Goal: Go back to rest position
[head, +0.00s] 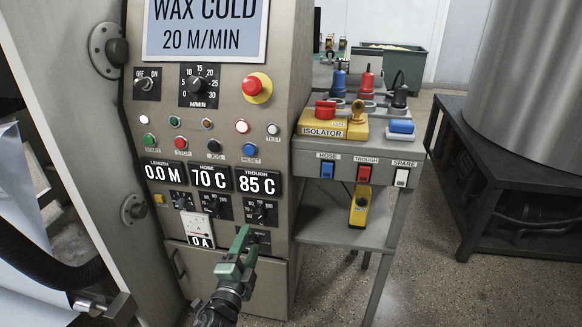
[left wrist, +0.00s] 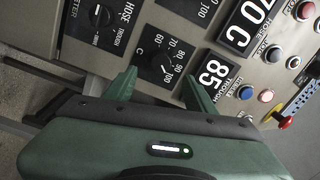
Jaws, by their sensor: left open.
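My left gripper (head: 243,243) is green and open, in front of the lower part of the grey control panel (head: 222,135) in the head view. In the left wrist view its two green fingers (left wrist: 163,90) stand apart on either side of a black dial marked in degrees C (left wrist: 160,62). Nothing shows between the fingers except the dial face behind them. I cannot tell whether the fingertips touch the panel. The displays read 0.0 M, 70 C and 85 C (head: 257,182). My right gripper is not in view.
A side bench to the right holds a yellow isolator (head: 333,128) with a red handle, several coloured connectors and three rocker switches. A large metal drum (head: 530,90) stands on a dark frame at right. Open floor (head: 430,270) lies between.

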